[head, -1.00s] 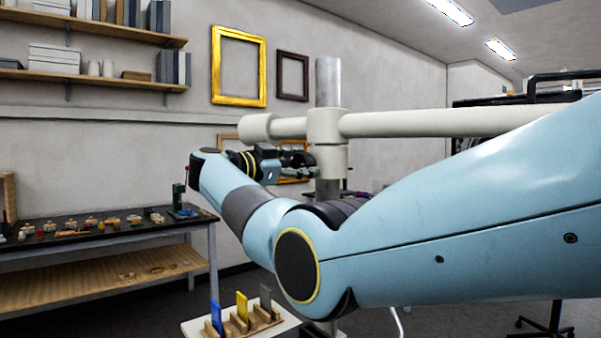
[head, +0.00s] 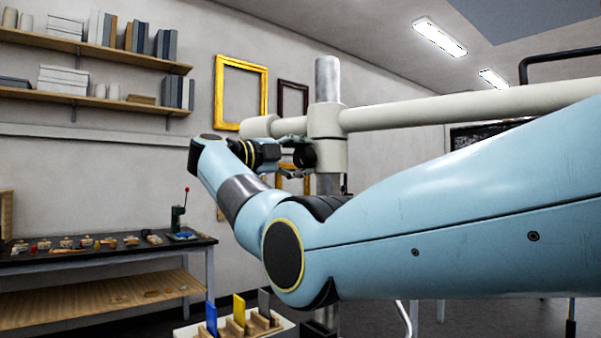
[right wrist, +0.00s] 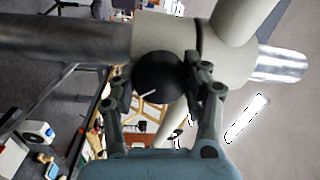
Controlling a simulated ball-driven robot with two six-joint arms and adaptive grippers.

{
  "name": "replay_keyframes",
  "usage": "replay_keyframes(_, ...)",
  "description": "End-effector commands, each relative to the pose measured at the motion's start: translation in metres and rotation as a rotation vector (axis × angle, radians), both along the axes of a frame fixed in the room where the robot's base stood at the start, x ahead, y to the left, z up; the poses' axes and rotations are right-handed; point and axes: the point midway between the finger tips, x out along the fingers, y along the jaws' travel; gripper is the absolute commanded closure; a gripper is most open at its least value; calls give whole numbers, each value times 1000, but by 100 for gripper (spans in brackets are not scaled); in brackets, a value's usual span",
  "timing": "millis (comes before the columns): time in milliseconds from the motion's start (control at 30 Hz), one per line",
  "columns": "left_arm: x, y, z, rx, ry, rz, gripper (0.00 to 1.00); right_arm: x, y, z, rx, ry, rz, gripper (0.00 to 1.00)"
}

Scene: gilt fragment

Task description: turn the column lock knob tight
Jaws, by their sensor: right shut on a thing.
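The column lock knob is a dark round knob (right wrist: 158,78) on the side of the cream clamp collar (right wrist: 222,50) in the right wrist view. In the head view the knob (head: 304,157) shows small beside the collar (head: 327,122) on the metal column (head: 328,78). My right gripper (right wrist: 155,84) is shut on the knob, one finger on each side of it. In the head view this gripper (head: 297,158) reaches the collar from the left. A pale line marks the knob's face. My left gripper is not in view.
A long cream boom (head: 450,108) runs right from the collar, above my right arm. A small white stand with coloured panels (head: 239,310) is below. A dark workbench (head: 100,253) with small items stands left. Gilt frames (head: 241,92) hang on the wall.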

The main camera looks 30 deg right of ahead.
Motion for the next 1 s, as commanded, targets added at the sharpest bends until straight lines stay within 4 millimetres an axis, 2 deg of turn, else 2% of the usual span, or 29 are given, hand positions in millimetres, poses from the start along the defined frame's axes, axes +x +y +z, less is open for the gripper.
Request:
replay_keyframes(33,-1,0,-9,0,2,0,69,0,0,-4,3,-42,-1,84)
replay_keyframes(100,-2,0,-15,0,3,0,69,0,0,-3,7,-102,-1,84)
replay_keyframes(400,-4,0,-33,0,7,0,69,1,0,-2,24,-304,1,84)
replay_keyframes(700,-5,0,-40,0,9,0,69,1,0,-1,32,-404,1,84)
replay_keyframes(1000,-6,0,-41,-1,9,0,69,0,0,0,34,-421,0,84)
